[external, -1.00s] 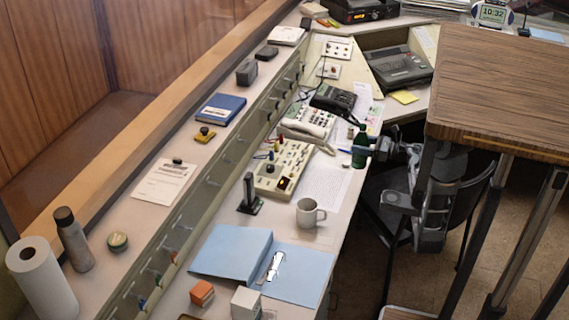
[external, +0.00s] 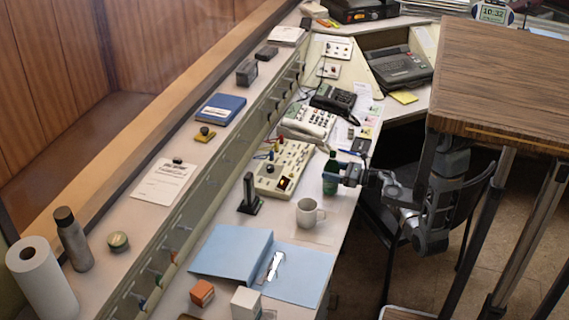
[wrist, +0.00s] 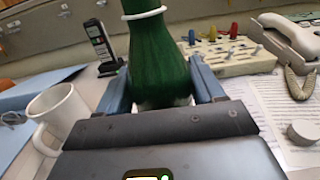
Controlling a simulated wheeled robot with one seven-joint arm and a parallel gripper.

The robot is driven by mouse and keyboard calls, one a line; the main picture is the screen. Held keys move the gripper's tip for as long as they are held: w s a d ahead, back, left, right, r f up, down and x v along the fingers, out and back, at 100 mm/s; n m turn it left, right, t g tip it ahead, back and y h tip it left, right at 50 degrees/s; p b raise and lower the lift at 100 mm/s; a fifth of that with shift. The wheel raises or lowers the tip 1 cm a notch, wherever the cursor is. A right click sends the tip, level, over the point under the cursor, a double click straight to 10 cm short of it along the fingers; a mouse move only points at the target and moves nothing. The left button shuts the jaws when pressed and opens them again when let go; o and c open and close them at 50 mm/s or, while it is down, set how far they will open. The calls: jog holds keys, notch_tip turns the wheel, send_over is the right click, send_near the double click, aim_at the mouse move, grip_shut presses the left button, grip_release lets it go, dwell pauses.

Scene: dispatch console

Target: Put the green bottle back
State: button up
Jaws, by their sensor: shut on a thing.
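The green bottle (external: 329,184) is upright over the desk's right-hand edge, behind and to the right of the white mug (external: 308,213). My gripper (external: 338,175) reaches in from the right and is shut on the bottle. In the wrist view the bottle (wrist: 158,62), with a white ring at its neck, stands between the two blue fingers of my gripper (wrist: 163,88). Its top is out of that view and its lowest part is hidden by the gripper body. I cannot tell whether its base touches the desk. The mug (wrist: 62,115) is to the left in the wrist view.
A button panel (external: 284,168) lies left of the bottle, with a white phone (external: 308,124) behind it. A black handheld on a stand (external: 249,195) and a blue folder (external: 232,253) lie nearer the camera. The wooden tabletop (external: 500,75) overhangs at right.

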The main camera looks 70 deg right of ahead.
jog(key=shift+f, duration=0.4)
jog(key=shift+f, duration=0.1)
jog(key=shift+f, duration=0.15)
jog(key=o, duration=1.2)
jog(key=shift+c, duration=0.2)
